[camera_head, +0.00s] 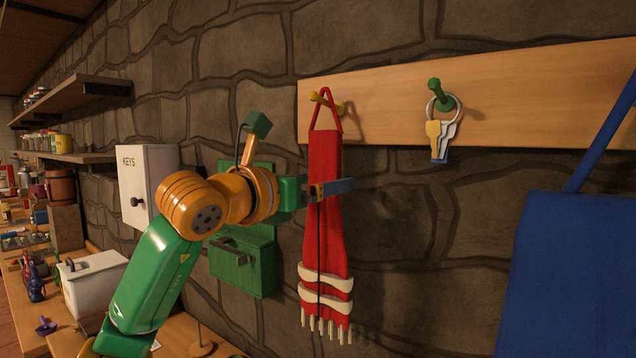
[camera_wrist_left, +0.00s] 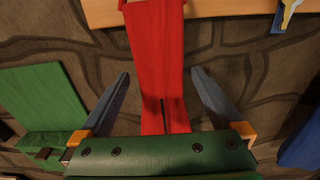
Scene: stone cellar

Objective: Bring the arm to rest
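My left arm reaches in from the left in the head view, and its gripper (camera_head: 335,188) is raised at the red hanging cloth piece (camera_head: 324,240). The left wrist view shows the two blue-grey fingers (camera_wrist_left: 161,73) spread wide, one on each side of the red piece (camera_wrist_left: 157,40), with visible gaps between. The piece hangs by a loop from a yellow peg (camera_head: 318,97) and has white bands and a fringe at its lower end. My right gripper is in neither view.
A wooden peg rail (camera_head: 540,90) carries a green peg with keys (camera_head: 437,135) and a large blue hanging item (camera_head: 570,270) at right. Behind my arm are a green wall box (camera_head: 240,262) and a white KEYS cabinet (camera_head: 147,180). A cluttered bench stands left.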

